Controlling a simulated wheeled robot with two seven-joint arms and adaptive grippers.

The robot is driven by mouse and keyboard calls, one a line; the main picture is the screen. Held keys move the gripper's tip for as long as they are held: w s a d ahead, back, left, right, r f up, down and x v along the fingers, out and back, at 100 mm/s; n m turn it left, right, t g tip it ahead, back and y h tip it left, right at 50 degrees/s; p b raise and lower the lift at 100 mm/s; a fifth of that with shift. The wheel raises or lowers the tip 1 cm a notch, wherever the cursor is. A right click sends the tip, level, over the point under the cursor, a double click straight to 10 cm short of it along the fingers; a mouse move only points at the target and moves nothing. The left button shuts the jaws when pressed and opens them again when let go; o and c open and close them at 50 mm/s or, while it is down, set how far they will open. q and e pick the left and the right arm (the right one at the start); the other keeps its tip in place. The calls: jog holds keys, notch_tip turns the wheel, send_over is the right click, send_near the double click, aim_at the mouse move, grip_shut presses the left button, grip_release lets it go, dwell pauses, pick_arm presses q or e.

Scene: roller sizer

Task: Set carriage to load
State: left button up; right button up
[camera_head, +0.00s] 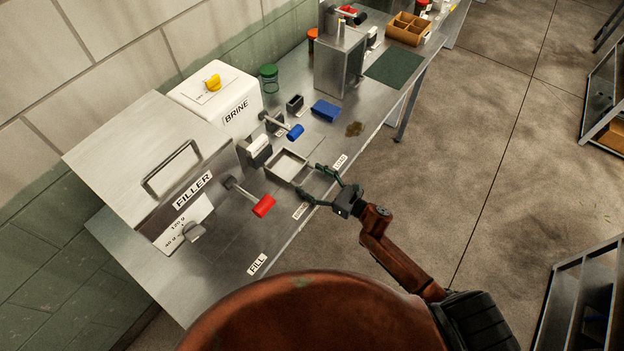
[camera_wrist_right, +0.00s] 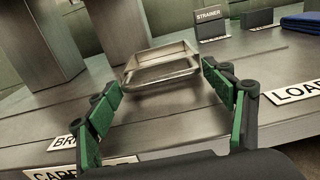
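The carriage (camera_head: 287,166) is a shallow open metal tray on the steel bench, beside the BRINE label (camera_head: 300,211) and short of the LOAD label (camera_head: 340,162). It also shows in the right wrist view (camera_wrist_right: 160,72), where it looks empty. My right gripper (camera_head: 308,180) is open at the carriage's near side, its green fingers spread to either side of it. No clear contact shows. In the wrist view, the LOAD label (camera_wrist_right: 298,92) is right of the fingers and the BRINE label (camera_wrist_right: 64,142) is left. My left gripper is not in view.
The filler (camera_head: 165,165) with a red-handled lever (camera_head: 263,206) stands left. The white brine box (camera_head: 215,95) and a blue-handled lever (camera_head: 295,132) are behind. A blue cloth (camera_head: 325,110) and a brown patch (camera_head: 354,129) lie farther along the bench. The FILL label (camera_head: 257,264) is nearer.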

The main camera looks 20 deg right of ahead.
aim_at(334, 157)
jog(key=c, duration=1.2)
jog(key=shift+o, duration=0.2)
jog(key=w+d+b, duration=0.2)
jog(key=d, duration=0.1)
jog(key=w+d+b, duration=0.3)
jog(key=d, duration=0.1)
jog(key=w+d+b, duration=0.3)
jog(key=shift+w+d+f, duration=0.2)
jog(key=shift+d, duration=0.2)
jog(key=shift+w+d+r, duration=0.15)
jog(key=shift+d+r, duration=0.1)
jog(key=o, duration=1.7)
jog(key=shift+d, duration=0.1)
jog(key=v, duration=1.1)
jog(key=shift+s+d, duration=0.25)
jog(key=shift+s, duration=0.1)
jog(key=shift+f, duration=0.15)
